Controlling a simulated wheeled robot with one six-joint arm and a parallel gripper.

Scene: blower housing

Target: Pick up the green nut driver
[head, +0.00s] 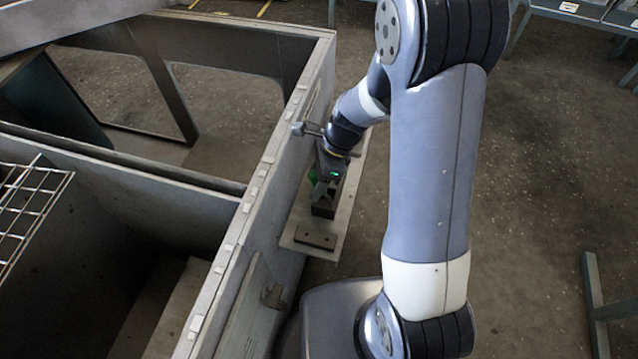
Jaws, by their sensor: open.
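A small patch of green (312,178), which looks like part of the green nut driver, shows at the left side of my gripper (320,198). The rest of it is hidden behind my gripper and the housing wall. My gripper reaches down over the narrow pale shelf (345,205) on the outer side of the housing. It is open, but I cannot make out whether the driver lies between its fingers or beside them.
The housing wall (268,165) stands close along the left of the shelf. A flat dark block (316,238) lies at the shelf's near end. A grey knobbed part (299,129) sticks up at the wall by my wrist. Open floor (545,150) lies to the right.

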